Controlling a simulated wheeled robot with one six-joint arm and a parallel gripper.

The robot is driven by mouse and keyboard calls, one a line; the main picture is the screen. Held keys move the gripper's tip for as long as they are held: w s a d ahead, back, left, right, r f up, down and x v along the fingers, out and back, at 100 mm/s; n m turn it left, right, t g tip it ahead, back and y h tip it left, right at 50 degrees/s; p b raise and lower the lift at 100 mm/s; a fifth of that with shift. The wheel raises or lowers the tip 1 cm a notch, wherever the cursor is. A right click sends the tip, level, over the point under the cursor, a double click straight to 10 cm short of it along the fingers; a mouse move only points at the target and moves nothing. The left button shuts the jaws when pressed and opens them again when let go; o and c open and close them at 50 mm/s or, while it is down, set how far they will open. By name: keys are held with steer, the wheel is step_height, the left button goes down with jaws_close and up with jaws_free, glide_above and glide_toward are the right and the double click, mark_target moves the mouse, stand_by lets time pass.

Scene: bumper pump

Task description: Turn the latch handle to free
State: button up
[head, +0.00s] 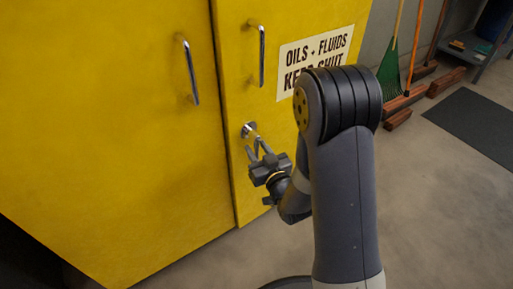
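A yellow cabinet (110,110) with two doors fills the left of the head view. A small metal latch handle (248,129) sits on the right door, below that door's upright pull bar (262,56). My gripper (258,146) is right at the latch, with its fingers pointing up toward it. The fingers look spread apart. Whether they touch the latch or close around part of it is too small to tell. The lower part of the latch is partly hidden by the fingers.
A second pull bar (190,72) is on the left door. A sign (315,58) on the right door is partly covered by my arm. The floor (440,200) in front is clear.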

steer(key=shift+w+a, duration=0.25)
steer(key=shift+w, duration=0.2)
jaws_close()
stand_by(0.3)
